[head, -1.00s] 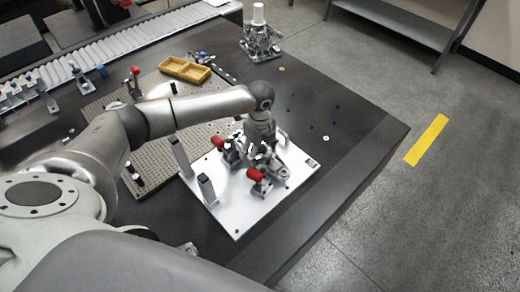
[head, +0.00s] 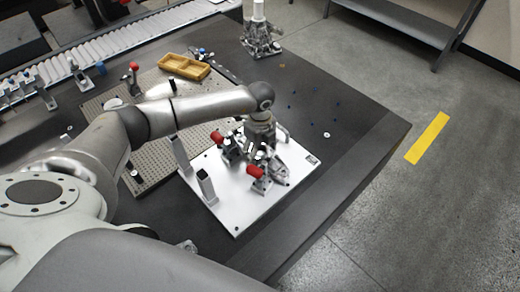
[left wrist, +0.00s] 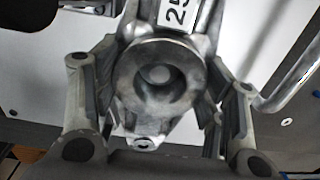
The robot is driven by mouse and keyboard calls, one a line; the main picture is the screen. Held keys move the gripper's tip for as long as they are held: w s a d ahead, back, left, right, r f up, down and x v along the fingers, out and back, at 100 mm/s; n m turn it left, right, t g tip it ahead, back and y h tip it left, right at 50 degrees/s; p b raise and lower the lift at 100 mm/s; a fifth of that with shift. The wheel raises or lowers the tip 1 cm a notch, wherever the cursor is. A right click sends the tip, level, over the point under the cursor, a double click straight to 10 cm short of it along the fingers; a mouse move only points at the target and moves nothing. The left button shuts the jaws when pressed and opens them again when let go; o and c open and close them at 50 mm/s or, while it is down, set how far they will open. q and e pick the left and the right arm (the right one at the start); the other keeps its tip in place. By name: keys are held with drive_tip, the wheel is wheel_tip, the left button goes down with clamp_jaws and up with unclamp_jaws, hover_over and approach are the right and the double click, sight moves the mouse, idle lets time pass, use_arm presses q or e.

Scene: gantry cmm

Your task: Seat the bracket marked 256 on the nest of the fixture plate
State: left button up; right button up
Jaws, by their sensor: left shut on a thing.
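The bracket (left wrist: 158,75) is a grey metal part with a round bored boss and a white label reading "25", the rest cut off, in the left wrist view. My left gripper (head: 262,150) is shut on it, one finger on each side of the boss. In the head view the gripper is over the white fixture plate (head: 236,212), between red-handled clamps (head: 255,172). The gripper and arm hide most of the bracket and the nest there, so I cannot tell whether the bracket touches the nest. My right gripper is not in view.
Two upright posts (head: 206,186) stand on the plate's left side. A perforated board (head: 150,180) lies behind them. A yellow tray (head: 185,66) and a metal stand (head: 260,40) are farther back. The dark table (head: 350,130) is mostly clear at right.

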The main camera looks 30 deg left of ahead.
sight(260, 153)
use_arm(q)
drive_tip(key=o, duration=1.5)
wheel_tip(260, 153, up, 12)
